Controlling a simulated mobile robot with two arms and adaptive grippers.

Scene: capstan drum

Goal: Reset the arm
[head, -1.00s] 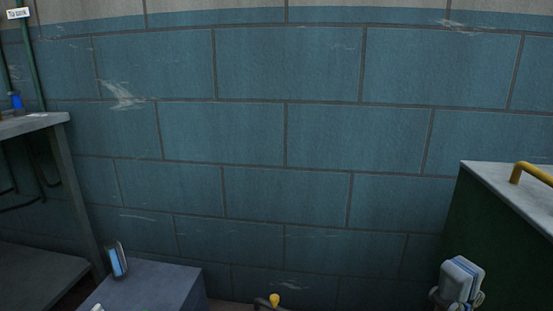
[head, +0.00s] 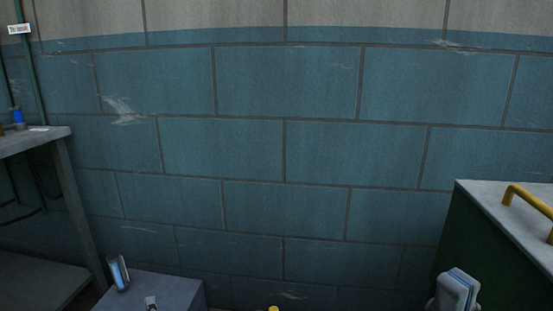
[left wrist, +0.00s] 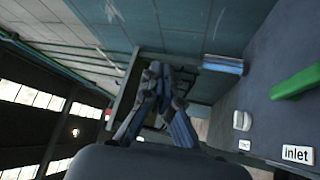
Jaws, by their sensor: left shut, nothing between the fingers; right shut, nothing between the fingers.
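In the left wrist view my left gripper (left wrist: 163,92) shows with its fingers together and nothing between them. My right gripper (head: 457,290) is at the lower right of the head view, fingers up and closed, empty. It stands in front of the green cabinet (head: 475,245). Both arms are mostly below the picture.
A workbench (head: 35,138) is at the left. A yellow handle (head: 525,205) tops the cabinet. A yellow knob (head: 273,308) is at the bottom edge. Blue wall fills the back.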

